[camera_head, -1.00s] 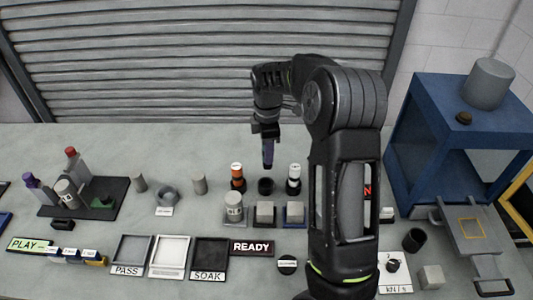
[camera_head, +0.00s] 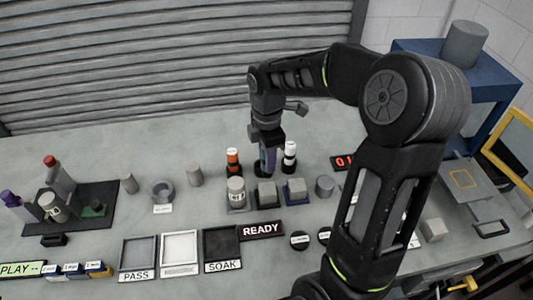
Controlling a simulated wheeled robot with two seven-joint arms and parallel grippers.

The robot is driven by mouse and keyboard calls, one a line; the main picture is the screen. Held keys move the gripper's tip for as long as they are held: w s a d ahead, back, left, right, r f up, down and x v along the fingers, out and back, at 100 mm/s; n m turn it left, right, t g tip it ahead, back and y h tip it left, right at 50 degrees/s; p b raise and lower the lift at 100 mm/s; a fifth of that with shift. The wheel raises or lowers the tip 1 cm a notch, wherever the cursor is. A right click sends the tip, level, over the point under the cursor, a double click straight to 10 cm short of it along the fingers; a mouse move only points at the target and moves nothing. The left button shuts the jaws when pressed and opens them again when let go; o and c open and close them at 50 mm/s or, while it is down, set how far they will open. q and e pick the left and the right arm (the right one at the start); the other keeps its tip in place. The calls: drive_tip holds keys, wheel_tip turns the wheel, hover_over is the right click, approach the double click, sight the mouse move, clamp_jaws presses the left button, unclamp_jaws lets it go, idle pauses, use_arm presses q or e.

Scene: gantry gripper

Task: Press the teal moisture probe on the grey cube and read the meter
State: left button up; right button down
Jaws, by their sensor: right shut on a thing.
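My right gripper (camera_head: 268,142) is shut on a slim, dark purple-blue probe (camera_head: 268,160), held upright with its tip down. No clearly teal colour shows on it. Its lower end is just behind a grey cube (camera_head: 267,191) on a dark pad; I cannot tell whether it touches anything. A second grey cube (camera_head: 296,189) sits on a blue pad to the right. A meter display (camera_head: 342,162) with red digits is partly hidden by my arm. My left gripper is out of view.
An orange-and-black bottle (camera_head: 233,160) and a white-and-black one (camera_head: 289,156) flank the probe. The READY sign (camera_head: 261,230) and SOAK tray (camera_head: 222,244) are in front. My right arm covers the right side.

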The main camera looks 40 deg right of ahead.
drive_tip(key=shift+f, duration=0.15)
wheel_tip(320, 180, down, 6)
drive_tip(key=b, duration=0.4)
drive_tip(key=shift+r+b, duration=0.25)
drive_tip(key=shift+b, duration=0.05)
drive_tip(key=shift+f, duration=0.15)
drive_tip(key=shift+f+b, duration=0.4)
drive_tip(key=shift+f, duration=0.05)
idle(0.8)
drive_tip(key=shift+f, duration=0.1)
idle(1.2)
drive_tip(key=shift+s, duration=0.1)
drive_tip(key=shift+r+p, duration=2.85)
drive_tip(key=shift+r, duration=0.75)
